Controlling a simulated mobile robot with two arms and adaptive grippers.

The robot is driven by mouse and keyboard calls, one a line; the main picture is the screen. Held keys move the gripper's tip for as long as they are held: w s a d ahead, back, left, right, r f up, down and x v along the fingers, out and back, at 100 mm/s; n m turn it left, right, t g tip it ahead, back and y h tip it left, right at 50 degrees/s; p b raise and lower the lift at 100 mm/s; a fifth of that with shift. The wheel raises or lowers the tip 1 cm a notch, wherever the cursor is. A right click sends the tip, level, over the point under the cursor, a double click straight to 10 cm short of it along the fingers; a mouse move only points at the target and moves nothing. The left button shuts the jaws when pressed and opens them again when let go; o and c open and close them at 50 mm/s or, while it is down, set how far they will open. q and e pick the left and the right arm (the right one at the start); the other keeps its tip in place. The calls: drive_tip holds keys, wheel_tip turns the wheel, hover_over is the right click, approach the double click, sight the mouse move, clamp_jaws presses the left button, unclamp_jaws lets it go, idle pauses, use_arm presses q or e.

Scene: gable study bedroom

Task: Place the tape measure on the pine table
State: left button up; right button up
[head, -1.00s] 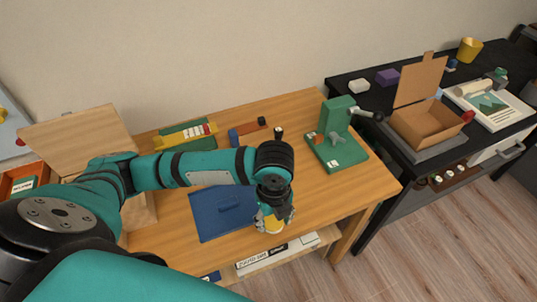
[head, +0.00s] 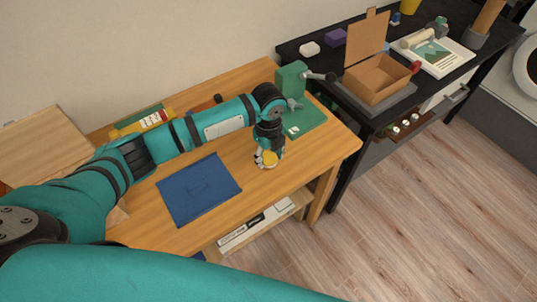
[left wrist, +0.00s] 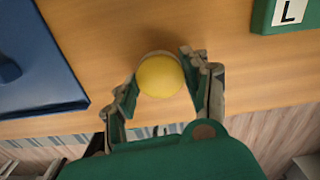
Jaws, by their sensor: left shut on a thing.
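A yellow round thing (head: 270,157), which I take to be the tape measure, is between the fingers of my left gripper (head: 266,163). In the left wrist view, the yellow thing (left wrist: 160,75) shows as a smooth disc between the fingertips of my left gripper (left wrist: 161,86), which is shut on it. It is over the pine table (head: 300,165), to the right of the blue mat and in front of the green press. I cannot tell whether it touches the tabletop. My right gripper is not in view.
The blue mat (head: 199,190) lies left of my gripper. A black desk (head: 345,108) with an open cardboard box (head: 378,82) is beyond. Bare wood lies around my gripper.

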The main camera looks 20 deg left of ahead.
sight(268, 157)
use_arm(q)
drive_tip(key=shift+f, duration=0.2)
drive_tip(key=shift+f, duration=0.15)
drive_tip(key=o, duration=1.1)
drive_tip(key=shift+o, duration=0.2)
wheel_tip(268, 157, up, 12)
drive_tip(key=shift+r, duration=0.2)
